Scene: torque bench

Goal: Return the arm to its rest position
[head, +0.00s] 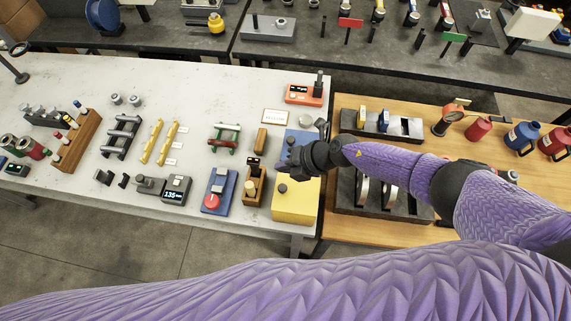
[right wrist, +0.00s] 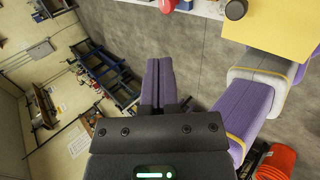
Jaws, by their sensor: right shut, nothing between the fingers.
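My right gripper (head: 284,167) reaches in from the right in the head view, over the right end of the light bench (head: 110,220). It hangs above the area of the blue box and the yellow box (head: 297,205), and looks empty. In the right wrist view its two purple fingers (right wrist: 158,66) lie together, shut, with nothing between them. A purple arm link of mine crosses the bottom of the head view. My left gripper is not in view.
Near my right gripper are a wooden block holder (head: 254,188), a blue device with a red knob (head: 212,201) and an orange meter (head: 303,94). A wooden table (head: 385,232) at right carries a dark tray, red bottles and a blue one. Grey floor is clear in front.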

